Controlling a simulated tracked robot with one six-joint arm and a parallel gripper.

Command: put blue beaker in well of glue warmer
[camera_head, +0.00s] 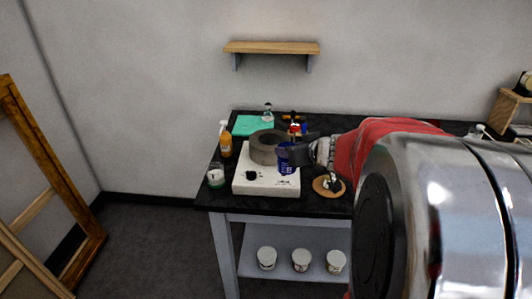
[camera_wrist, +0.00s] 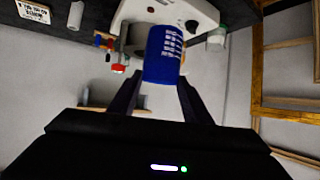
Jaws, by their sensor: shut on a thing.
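The blue beaker (camera_wrist: 163,56) with white markings is held between the two fingers of my gripper (camera_wrist: 158,98) in the wrist view. In the head view the blue beaker (camera_head: 286,158) shows small at the tip of my gripper (camera_head: 296,151), over the right part of the glue warmer. The glue warmer (camera_head: 257,183) is a white box with a dark knob and a grey ring-shaped well (camera_head: 264,149) on top. The beaker is beside the well's right front side in the picture; I cannot tell whether they touch. In the wrist view the warmer (camera_wrist: 200,12) is partly hidden behind the beaker.
On the dark table (camera_head: 222,191) an orange spray bottle (camera_head: 226,146) and a white-and-green jar (camera_head: 216,176) stand left of the warmer. A teal mat (camera_head: 249,126) lies behind. A round tan pad (camera_head: 322,187) is to the right. Several pots stand on the lower shelf (camera_head: 247,248).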

